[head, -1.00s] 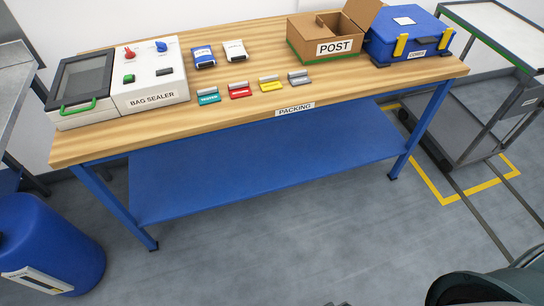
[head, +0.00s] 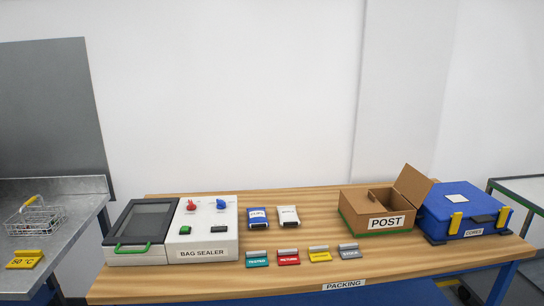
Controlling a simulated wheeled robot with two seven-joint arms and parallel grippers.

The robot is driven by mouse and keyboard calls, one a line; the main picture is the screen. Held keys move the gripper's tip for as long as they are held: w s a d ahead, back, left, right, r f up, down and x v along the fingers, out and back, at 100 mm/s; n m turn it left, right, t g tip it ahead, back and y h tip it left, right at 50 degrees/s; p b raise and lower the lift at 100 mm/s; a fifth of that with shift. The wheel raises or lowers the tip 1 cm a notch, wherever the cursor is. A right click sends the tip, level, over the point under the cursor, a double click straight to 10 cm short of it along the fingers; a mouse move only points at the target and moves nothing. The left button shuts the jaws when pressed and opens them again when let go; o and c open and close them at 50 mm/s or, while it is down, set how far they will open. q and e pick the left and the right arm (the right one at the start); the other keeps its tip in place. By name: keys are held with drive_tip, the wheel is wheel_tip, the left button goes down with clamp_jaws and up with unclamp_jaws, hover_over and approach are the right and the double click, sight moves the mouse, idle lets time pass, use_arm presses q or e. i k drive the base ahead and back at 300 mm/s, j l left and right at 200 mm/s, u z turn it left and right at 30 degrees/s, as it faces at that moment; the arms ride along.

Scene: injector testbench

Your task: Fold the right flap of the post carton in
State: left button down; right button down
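The post carton (head: 380,222) is a brown cardboard box with a POST label and a green strip at its base. It stands on the right part of the wooden packing table. Its right flap (head: 412,185) sticks up and leans outward to the right, toward the blue case. A brown panel with a dark notch lies across part of the carton's top; the inside is mostly hidden. Neither of my grippers shows in the head view.
A blue CORES case (head: 465,212) with yellow latches stands close to the carton's right. Several coloured tags, including a red one (head: 288,258), lie left of the carton. A bag sealer (head: 205,228) stands at the left. A metal bench (head: 60,222) holds a wire basket (head: 36,218).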

sight(410, 182)
drive_tip(key=l+u, duration=0.1)
drive_tip(key=l, duration=0.55)
drive_tip(key=k+l, duration=0.15)
drive_tip(key=l, duration=0.5)
drive_tip(key=k+l+u, duration=0.15)
drive_tip(key=l, duration=1.15)
drive_tip(key=k+l+u, duration=0.15)
drive_tip(key=l, duration=0.5)
drive_tip(key=k+l+u, duration=0.1)
drive_tip(key=l, duration=0.5)
drive_tip(key=k+l, duration=0.25)
drive_tip(key=l, duration=0.35)
drive_tip(key=k+l+u, duration=0.15)
drive_tip(key=l, duration=0.5)
drive_tip(key=k, duration=0.05)
